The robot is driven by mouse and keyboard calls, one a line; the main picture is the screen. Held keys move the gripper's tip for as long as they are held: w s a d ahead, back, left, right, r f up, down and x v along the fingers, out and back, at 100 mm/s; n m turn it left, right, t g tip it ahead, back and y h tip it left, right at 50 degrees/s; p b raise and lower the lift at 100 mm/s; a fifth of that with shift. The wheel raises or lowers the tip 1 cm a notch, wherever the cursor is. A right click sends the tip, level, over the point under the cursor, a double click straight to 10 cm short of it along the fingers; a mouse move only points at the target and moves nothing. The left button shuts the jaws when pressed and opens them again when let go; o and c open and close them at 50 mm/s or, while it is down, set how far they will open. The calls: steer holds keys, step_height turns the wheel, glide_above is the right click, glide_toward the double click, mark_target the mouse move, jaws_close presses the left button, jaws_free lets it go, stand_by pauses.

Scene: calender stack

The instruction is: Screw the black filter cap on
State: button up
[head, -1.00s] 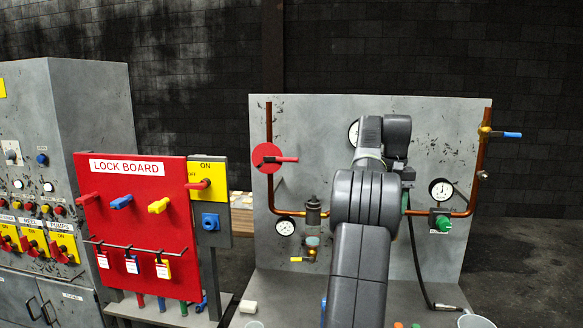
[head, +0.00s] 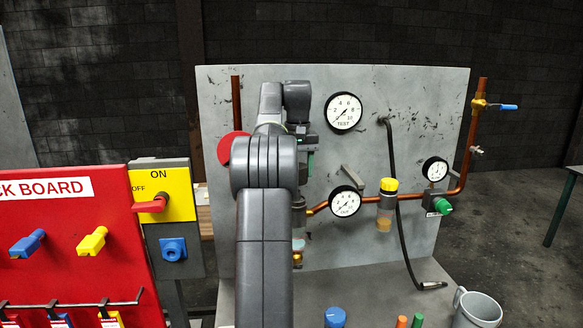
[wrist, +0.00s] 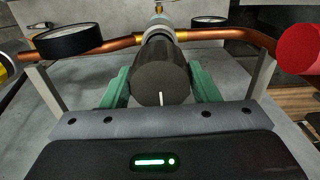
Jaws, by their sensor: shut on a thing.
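The black filter cap (wrist: 160,72), a dark cylinder with a white line on its end, is in the middle of the wrist view. My gripper (wrist: 161,90) has its green fingers on either side of it and is shut on it. Beyond the cap, the filter's fitting joins the copper pipe (wrist: 105,43); whether the cap is seated or threaded cannot be told. In the head view my arm hides the cap and most of the filter (head: 298,244); only part of its lower bowl shows beside the forearm.
A gauge (head: 345,201) and a yellow-capped filter (head: 386,208) sit close right of my arm. A red disc (head: 231,146) is behind it on the left. The red lock board (head: 75,235) stands left. A grey mug (head: 477,309) stands at the lower right.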

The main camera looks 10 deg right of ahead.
steer(key=shift+s, duration=0.1)
steer(key=shift+f, duration=0.35)
steer(key=shift+f+b, duration=0.7)
steer(key=shift+f, duration=0.95)
steer(key=shift+o, duration=0.5)
steer(key=c, duration=0.5)
steer(key=shift+o, duration=0.2)
steer(key=shift+p, duration=0.5)
